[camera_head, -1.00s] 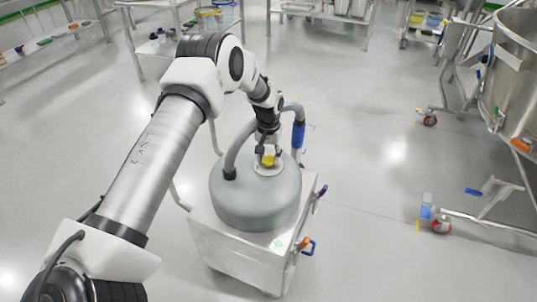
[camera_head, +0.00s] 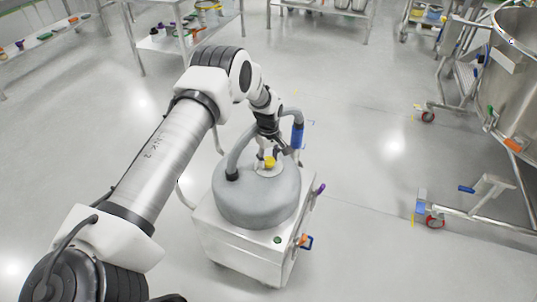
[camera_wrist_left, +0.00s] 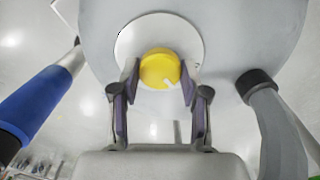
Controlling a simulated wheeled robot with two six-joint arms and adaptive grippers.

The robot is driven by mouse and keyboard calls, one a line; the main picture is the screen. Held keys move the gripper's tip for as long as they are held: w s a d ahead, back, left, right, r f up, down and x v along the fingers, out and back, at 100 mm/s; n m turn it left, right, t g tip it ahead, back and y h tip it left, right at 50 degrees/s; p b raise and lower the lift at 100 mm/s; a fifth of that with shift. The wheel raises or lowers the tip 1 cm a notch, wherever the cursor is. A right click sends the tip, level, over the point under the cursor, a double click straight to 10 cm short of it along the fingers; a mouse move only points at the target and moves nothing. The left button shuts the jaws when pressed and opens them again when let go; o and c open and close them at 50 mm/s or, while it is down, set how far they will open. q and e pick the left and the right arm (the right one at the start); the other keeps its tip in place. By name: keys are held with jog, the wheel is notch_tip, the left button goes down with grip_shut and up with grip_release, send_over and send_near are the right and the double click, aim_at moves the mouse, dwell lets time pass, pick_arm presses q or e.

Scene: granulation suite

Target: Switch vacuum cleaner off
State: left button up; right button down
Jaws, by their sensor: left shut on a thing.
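The vacuum cleaner has a grey domed top (camera_head: 255,200) on a white square base (camera_head: 240,238). A yellow knob (camera_head: 269,162) sits on a pale round plate on top of the dome. My left gripper (camera_head: 276,157) reaches down from above and is shut on the knob. In the left wrist view the fingers (camera_wrist_left: 159,88) stand on either side of the yellow knob (camera_wrist_left: 160,69), which has a pale mark on its lower edge. A small round indicator (camera_head: 277,239) on the base looks dark green. My right gripper is not in view.
A grey hose (camera_head: 236,155) with a blue grip (camera_head: 297,135) loops close beside my left gripper. A steel vessel (camera_head: 515,85) on a wheeled frame stands at right. Tables stand at the back. Floor around the vacuum is mostly clear.

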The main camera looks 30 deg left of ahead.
pick_arm(q)
jog(key=n+p, duration=0.1)
jog(key=n, duration=0.2)
jog(key=shift+s+n, duration=0.1)
jog(key=shift+n, duration=0.2)
jog(key=shift+n+p, duration=0.5)
jog(key=shift+n, duration=1.1)
jog(key=o, duration=1.1)
jog(key=shift+d, duration=0.1)
jog(key=shift+o, duration=0.2)
